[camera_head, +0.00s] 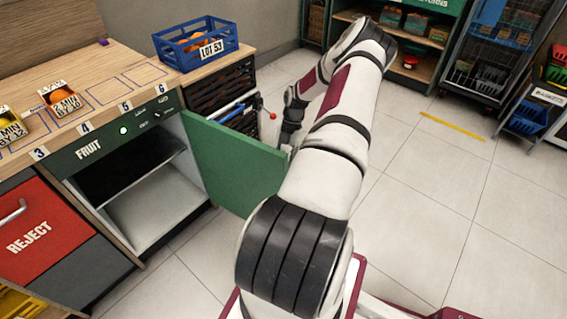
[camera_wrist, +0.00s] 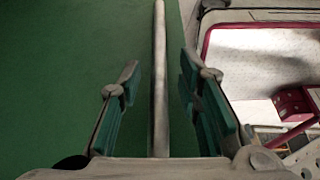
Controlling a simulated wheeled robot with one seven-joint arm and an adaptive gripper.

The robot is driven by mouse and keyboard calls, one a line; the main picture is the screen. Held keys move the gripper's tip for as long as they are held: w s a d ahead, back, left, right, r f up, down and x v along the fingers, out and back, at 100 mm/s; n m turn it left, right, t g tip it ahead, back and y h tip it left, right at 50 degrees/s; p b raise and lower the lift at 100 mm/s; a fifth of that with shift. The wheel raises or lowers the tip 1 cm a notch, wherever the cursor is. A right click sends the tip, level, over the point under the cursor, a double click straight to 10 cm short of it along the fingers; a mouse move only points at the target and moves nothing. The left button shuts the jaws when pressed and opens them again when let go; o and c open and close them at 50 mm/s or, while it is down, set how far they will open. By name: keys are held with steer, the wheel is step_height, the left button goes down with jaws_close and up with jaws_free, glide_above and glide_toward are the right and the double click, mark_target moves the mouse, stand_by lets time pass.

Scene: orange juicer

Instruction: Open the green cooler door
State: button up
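The green cooler door (camera_head: 235,160) stands swung well out from the cooler labelled FRUIT, so the cooler's inside (camera_head: 150,200) shows. In the wrist view the green door face (camera_wrist: 60,70) fills the left and middle. A pale vertical handle bar (camera_wrist: 159,80) runs up in front of it. My gripper (camera_wrist: 160,85) is open, with one finger on each side of the bar and a gap to each. In the head view my gripper (camera_head: 289,135) is at the door's outer edge, partly hidden behind my arm and the door.
A red REJECT drawer (camera_head: 40,230) is left of the cooler. A blue crate (camera_head: 197,43) stands on the wooden counter (camera_head: 130,65) above. A dark rack (camera_head: 225,90) with a red-knobbed lever is behind the door. The tiled floor (camera_head: 440,190) at right is clear.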

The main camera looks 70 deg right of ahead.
steer(key=v, duration=1.2)
steer(key=shift+w+r, duration=0.1)
stand_by(0.4)
